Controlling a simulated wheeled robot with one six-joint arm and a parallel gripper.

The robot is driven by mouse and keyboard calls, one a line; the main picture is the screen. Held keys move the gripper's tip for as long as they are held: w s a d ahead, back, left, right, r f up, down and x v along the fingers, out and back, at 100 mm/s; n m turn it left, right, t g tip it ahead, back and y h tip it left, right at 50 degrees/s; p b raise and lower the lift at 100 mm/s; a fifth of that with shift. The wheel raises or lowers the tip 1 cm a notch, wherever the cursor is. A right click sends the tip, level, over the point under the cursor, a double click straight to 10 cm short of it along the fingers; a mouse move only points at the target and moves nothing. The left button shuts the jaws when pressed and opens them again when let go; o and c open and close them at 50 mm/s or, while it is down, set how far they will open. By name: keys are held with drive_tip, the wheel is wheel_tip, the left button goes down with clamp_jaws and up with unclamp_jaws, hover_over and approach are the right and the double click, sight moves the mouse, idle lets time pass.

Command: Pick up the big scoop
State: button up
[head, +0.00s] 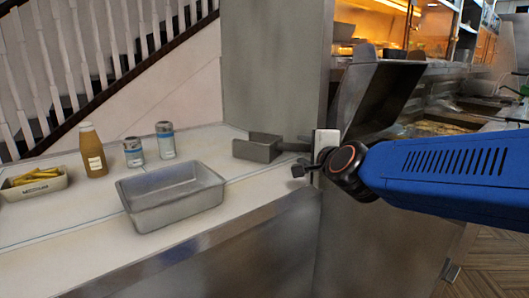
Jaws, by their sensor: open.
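A grey metal scoop (257,149) with a box-shaped pan lies on the white counter, near its back right end. Its dark handle (294,145) points right, towards my gripper. My gripper (307,163) is open at the counter's right end, just right of and in front of the handle. No contact with the scoop can be made out, and the far end of the handle is hidden behind the gripper. I see no second scoop on the counter to compare its size with.
A metal tray (172,217) stands at the counter's front. A steel panel (275,65) rises behind the scoop. A large metal piece (380,92) stands behind my arm.

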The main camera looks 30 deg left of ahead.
sight(298, 148)
drive_tip(key=shift+x, duration=2.7)
drive_tip(key=shift+s+a, duration=0.15)
clamp_jaws()
